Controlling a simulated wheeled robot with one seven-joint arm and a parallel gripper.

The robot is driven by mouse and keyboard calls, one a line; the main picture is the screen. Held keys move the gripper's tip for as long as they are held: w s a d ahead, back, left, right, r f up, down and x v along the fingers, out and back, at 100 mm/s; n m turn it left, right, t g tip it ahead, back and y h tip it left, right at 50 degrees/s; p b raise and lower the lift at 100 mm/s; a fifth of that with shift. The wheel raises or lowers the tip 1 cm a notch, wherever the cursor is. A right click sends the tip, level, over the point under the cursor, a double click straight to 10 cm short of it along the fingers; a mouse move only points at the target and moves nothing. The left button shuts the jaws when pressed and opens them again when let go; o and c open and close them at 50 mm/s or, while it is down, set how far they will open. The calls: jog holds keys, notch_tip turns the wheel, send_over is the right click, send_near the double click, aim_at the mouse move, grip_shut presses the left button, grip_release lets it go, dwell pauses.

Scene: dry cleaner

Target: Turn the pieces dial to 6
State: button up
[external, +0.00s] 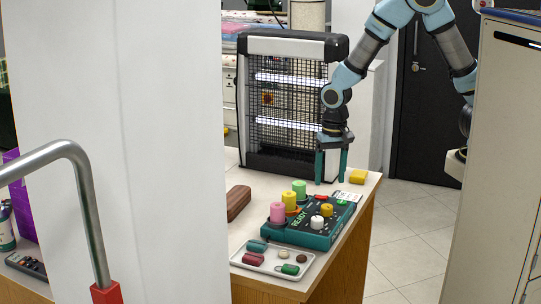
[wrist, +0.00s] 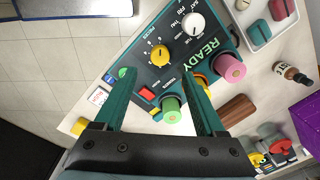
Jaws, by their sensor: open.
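A dark green control panel (external: 333,226) marked READY lies on the counter. In the wrist view, the panel (wrist: 222,64) carries the yellow pieces dial (wrist: 159,53), ringed by small numbers. The dial also shows in the external view (external: 326,210). Its pointer setting is too small to read. A white dial (wrist: 193,23) with day names sits beside it. My gripper (external: 330,182) points down above the panel's far end, fingers apart and empty. In the wrist view, my gripper (wrist: 158,80) has a finger on either side, with the yellow dial ahead of the fingertips, not between them.
Pink (external: 277,213), yellow (external: 288,200) and green (external: 299,189) cylinders stand along the panel's left side. A red button (wrist: 147,94) lies near the fingers. A white tray (external: 246,264) sits in front; a yellow block (external: 357,176) and a heater (external: 286,171) stand behind.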

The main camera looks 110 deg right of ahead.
aim_at(328, 206)
notch_tip(328, 206, up, 2)
dwell(0.4)
notch_tip(328, 206, down, 11)
jog(key=n+b, duration=0.3)
jog(key=n, duration=0.4)
jog(key=shift+n+b, duration=0.3)
jog(key=shift+c, duration=0.3)
grip_shut()
